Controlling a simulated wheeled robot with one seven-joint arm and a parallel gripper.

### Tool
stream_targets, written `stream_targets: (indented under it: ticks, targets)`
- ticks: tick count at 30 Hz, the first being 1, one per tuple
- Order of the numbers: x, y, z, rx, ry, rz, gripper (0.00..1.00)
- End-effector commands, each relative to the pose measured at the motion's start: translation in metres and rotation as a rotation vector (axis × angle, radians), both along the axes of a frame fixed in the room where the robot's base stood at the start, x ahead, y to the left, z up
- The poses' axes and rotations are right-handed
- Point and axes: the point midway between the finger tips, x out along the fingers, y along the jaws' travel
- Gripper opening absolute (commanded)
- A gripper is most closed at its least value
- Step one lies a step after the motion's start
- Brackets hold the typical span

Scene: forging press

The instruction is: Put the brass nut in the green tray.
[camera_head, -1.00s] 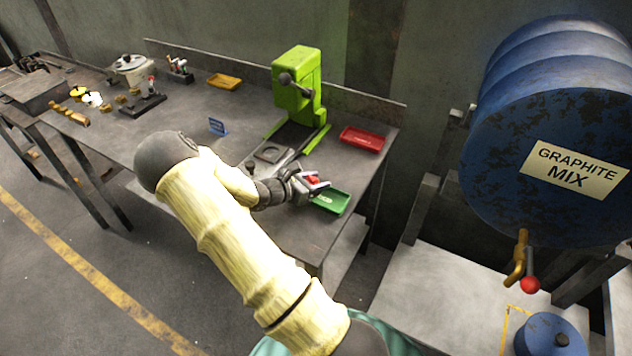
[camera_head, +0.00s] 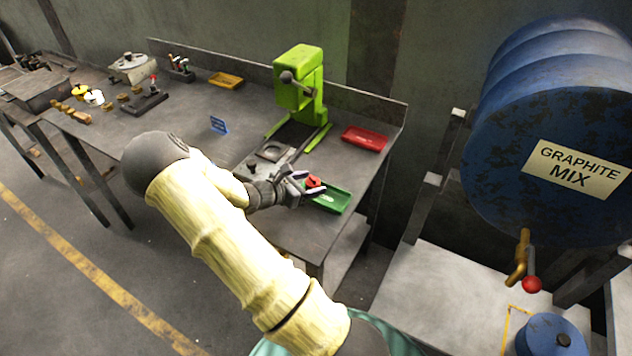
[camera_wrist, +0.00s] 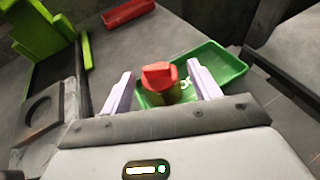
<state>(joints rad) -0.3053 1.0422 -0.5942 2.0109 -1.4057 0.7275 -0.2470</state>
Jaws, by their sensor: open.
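The green tray (camera_head: 333,203) lies on the bench near its right front edge; it also shows in the wrist view (camera_wrist: 226,69). A red-topped piece with a brownish, brass-like lower body (camera_wrist: 158,88) is at the tray's near end in the wrist view. Its red top also shows in the head view (camera_head: 313,182). My gripper (camera_wrist: 162,90) is open, with one finger on each side of this piece and gaps between. I cannot tell whether its base touches the tray floor, nor surely whether it is the brass nut. In the head view my gripper (camera_head: 304,187) is beside the tray.
A green press (camera_head: 299,85) stands behind my gripper, with a red tray (camera_head: 365,138) to its right. A large blue drum (camera_head: 560,110) stands at the right.

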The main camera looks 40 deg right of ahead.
Motion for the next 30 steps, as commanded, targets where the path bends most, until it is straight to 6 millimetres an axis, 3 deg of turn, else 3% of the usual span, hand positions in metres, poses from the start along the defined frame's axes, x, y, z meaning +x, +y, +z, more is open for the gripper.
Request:
stream_targets:
  ticks: [6,13,30]
  targets:
    - [0.001,0.043,0.015,0.002,-0.003,0.004,0.62]
    - [0.001,0.076,0.027,0.001,-0.002,0.002,0.62]
    - [0.0,0.082,0.03,0.0,0.001,0.0,0.62]
